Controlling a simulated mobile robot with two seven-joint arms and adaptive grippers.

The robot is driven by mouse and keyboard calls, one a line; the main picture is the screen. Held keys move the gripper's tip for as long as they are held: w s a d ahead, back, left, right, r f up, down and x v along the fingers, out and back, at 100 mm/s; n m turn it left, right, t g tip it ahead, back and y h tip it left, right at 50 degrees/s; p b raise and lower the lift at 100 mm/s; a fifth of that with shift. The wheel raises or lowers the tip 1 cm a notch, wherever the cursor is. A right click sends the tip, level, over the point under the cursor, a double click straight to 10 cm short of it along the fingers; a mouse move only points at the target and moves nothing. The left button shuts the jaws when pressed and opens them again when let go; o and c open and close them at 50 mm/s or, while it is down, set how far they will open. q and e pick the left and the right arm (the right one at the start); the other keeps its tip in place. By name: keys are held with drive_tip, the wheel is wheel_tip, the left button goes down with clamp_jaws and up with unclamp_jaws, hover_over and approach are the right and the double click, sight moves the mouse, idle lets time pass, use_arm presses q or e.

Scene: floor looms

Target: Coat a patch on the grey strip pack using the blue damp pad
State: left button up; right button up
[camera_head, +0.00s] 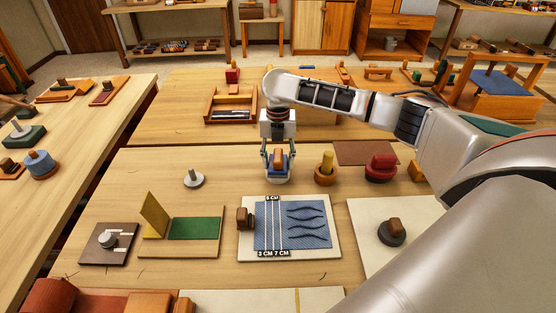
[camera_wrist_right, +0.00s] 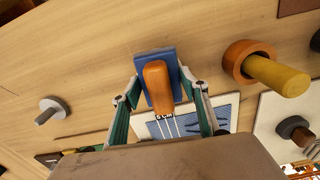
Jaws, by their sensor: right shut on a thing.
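My right gripper (camera_head: 278,172) is shut on the orange-brown handle (camera_wrist_right: 158,85) of a blue pad (camera_wrist_right: 171,60). In the head view the pad is held near the middle of the table, behind a pale board (camera_head: 331,252). This board carries a blue sheet (camera_head: 265,240) with pale vertical lines, dark wavy strips and labels reading 3 CM and 7 CM. A brown block (camera_head: 245,217) sits at its left edge. I cannot tell for sure which thing is the grey strip pack. The pad's underside is hidden. My left gripper is not in view.
An orange cup with a yellow peg (camera_head: 326,168) and a red knobbed block (camera_head: 381,168) stand right of the gripper. A grey disc (camera_head: 193,180) stands left. A green panel board (camera_head: 195,229) and a dark knob (camera_head: 392,232) on a pale sheet flank the blue sheet.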

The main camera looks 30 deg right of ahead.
sight(278, 154)
drive_tip(key=shift+s+f+p, duration=0.15)
drive_tip(key=shift+f+p, duration=0.05)
drive_tip(key=shift+p, duration=0.1)
idle(1.5)
wheel_tip(278, 154, up, 3)
drive_tip(key=p, duration=0.4)
drive_tip(key=shift+r+p, duration=0.35)
drive_tip(key=shift+r, duration=0.3)
drive_tip(key=shift+w+r, duration=0.2)
drive_tip(key=shift+r, duration=1.3)
